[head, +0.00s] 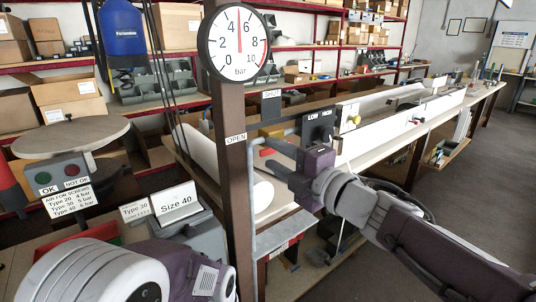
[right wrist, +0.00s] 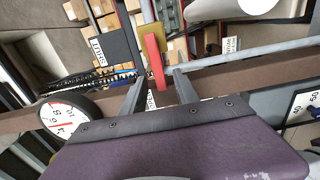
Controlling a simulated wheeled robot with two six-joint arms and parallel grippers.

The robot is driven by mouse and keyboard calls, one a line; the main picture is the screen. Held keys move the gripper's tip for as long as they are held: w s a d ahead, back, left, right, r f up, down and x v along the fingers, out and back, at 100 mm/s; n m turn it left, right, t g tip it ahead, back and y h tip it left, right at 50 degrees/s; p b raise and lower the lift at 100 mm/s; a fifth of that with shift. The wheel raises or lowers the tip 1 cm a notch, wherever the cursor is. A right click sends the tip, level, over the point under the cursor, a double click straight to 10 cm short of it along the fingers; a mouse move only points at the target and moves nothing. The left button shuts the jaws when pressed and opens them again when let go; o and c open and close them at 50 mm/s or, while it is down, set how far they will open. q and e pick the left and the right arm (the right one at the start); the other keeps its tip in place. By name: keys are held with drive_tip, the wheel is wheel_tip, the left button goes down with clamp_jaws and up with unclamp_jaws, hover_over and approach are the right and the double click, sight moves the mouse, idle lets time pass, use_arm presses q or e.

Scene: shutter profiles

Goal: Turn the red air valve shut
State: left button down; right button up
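The red valve lever (right wrist: 154,62) shows in the right wrist view as a red bar between my right gripper's two fingers, with a gap on each side. My right gripper (right wrist: 160,76) is open. In the head view it (head: 267,152) reaches left to the brown post (head: 233,185). A SHUT label (head: 271,93) is above right of the gripper and an OPEN label (head: 236,139) is on the post beside it. My left gripper is out of view; only its arm shows at lower left.
A round pressure gauge (head: 234,43) tops the post, its needle near 5 bar. A LOW/HIGH switch box (head: 319,128) is right of the post, close to my right gripper. A grey pipe (head: 253,195) runs down beside the post. A Size 40 block (head: 180,205) stands lower left.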

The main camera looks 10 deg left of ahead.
sight(269, 152)
drive_tip(key=shift+x, duration=1.5)
clamp_jaws()
